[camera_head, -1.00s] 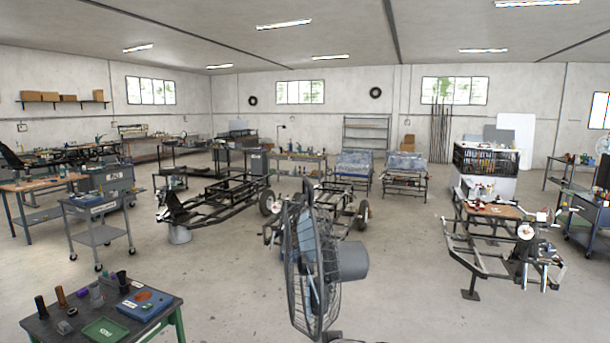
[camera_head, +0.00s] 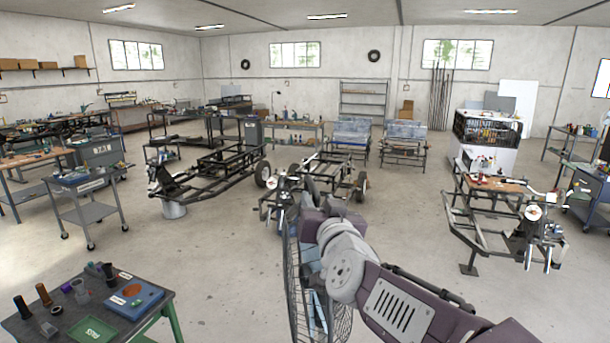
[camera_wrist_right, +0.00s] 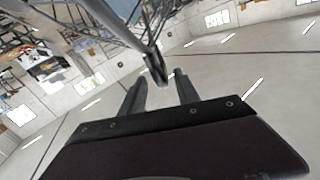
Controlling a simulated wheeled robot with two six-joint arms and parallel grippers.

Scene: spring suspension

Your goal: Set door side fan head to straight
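The fan's wire cage (camera_head: 294,290) stands at the bottom centre of the head view. My right arm lies across it and hides its motor housing and much of its head. The cage appears nearly edge-on, facing left. In the right wrist view, cage wires (camera_wrist_right: 72,12) fill the upper left, with a dark bar-like part ending between and beyond the fingers. My right gripper (camera_wrist_right: 160,92) has its two fingers apart, with a gap between them. Contact with the fan cannot be told. My left gripper is in neither view.
A small dark table (camera_head: 60,322) with a blue box and a green tray stands at the lower left. Vehicle frames (camera_head: 215,175) stand behind the fan.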

